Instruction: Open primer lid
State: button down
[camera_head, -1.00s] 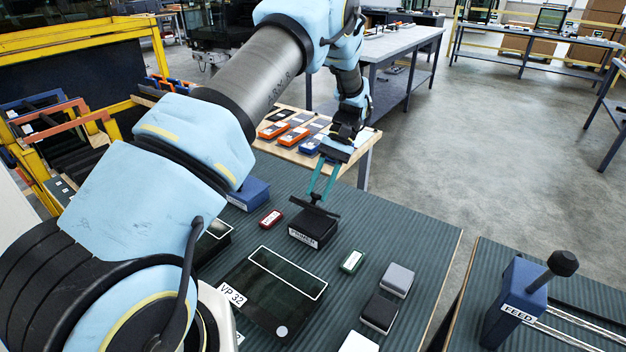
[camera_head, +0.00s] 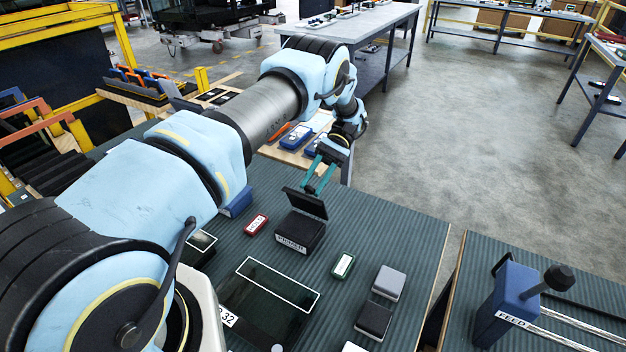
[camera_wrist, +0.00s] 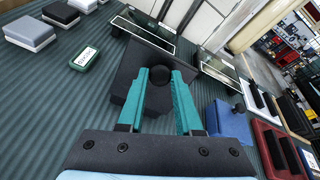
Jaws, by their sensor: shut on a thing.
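The primer box (camera_head: 299,236) is a dark box with a white PRIMER label, on the ribbed green mat. Its black lid (camera_head: 304,204) is raised and tilted steeply up along the box's far side, so the box is open. My gripper (camera_head: 315,187), with teal fingers, is behind the lid at its upper part. In the wrist view, the gripper's fingers (camera_wrist: 160,78) are closed around the lid's round dark knob (camera_wrist: 159,74), with the dark lid plate (camera_wrist: 127,66) behind it. The inside of the box is hard to make out.
A red case (camera_head: 256,224) and a blue box (camera_head: 237,203) lie left of the primer. A green-edged case (camera_head: 343,266) and grey and black blocks (camera_head: 388,283) lie right. A glass-topped VP 32 panel (camera_head: 262,315) is in front. The blue FEED lever unit (camera_head: 507,300) stands right.

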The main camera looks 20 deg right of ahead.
jog(key=c, duration=0.6)
grip_release()
